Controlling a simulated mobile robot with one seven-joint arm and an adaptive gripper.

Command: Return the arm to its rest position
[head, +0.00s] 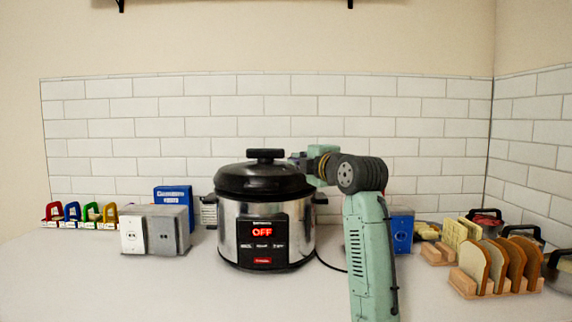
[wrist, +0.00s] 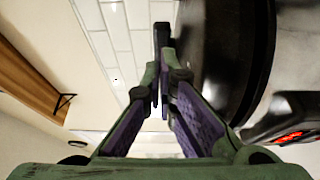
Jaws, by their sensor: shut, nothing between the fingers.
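My green arm (head: 370,250) rises at the right of the cooker in the head view and bends left at a dark joint behind the cooker's right side. My gripper shows in the wrist view (wrist: 161,48), its fingers together with nothing between them. In the head view its fingers are mostly hidden behind the cooker's lid. The steel and black pressure cooker (head: 264,222) stands upright with its lid on and a red OFF display. In the wrist view the cooker (wrist: 228,60) is close on the right of the fingers; I cannot tell whether they touch.
A grey outlet box (head: 168,232) and blue box (head: 173,196) stand left of the cooker. Several coloured clips (head: 88,214) line the far left. A blue outlet box (head: 402,232) and wooden toast rack (head: 492,286) are at right. White tiled wall (head: 200,110) closes the back. The left front counter is clear.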

